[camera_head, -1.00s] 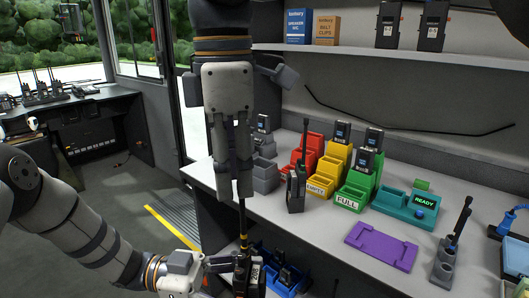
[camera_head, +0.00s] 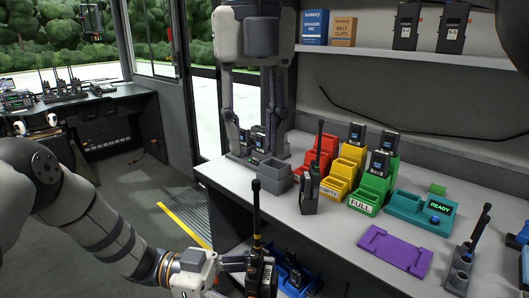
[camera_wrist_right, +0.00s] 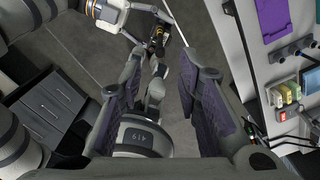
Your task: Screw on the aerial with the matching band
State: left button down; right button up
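A black radio (camera_head: 263,278) is in my left gripper (camera_head: 245,264) at the bottom of the head view, in front of the bench. A black aerial (camera_head: 256,212) with a yellow band near its base stands upright on top of it. Whether its thread is fully seated cannot be told. My right gripper (camera_head: 254,138) is open and empty, above the aerial and apart from it. In the right wrist view its two fingers are spread wide, and the held radio (camera_wrist_right: 158,38) shows beyond them. A grey aerial holder (camera_head: 458,270) with another black aerial (camera_head: 479,233) is at the right.
Another radio (camera_head: 309,192) with an aerial stands on the bench (camera_head: 340,228). Red (camera_head: 326,148), yellow (camera_head: 345,172) and green (camera_head: 364,196) bins, a teal READY dock (camera_head: 420,208) and a purple tray (camera_head: 394,250) are on it. A blue bin (camera_head: 300,287) is below the bench edge.

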aim_at(257, 190)
notch_tip(257, 190, down, 12)
jog(key=shift+r, duration=0.25)
grip_shut()
dwell(0.3)
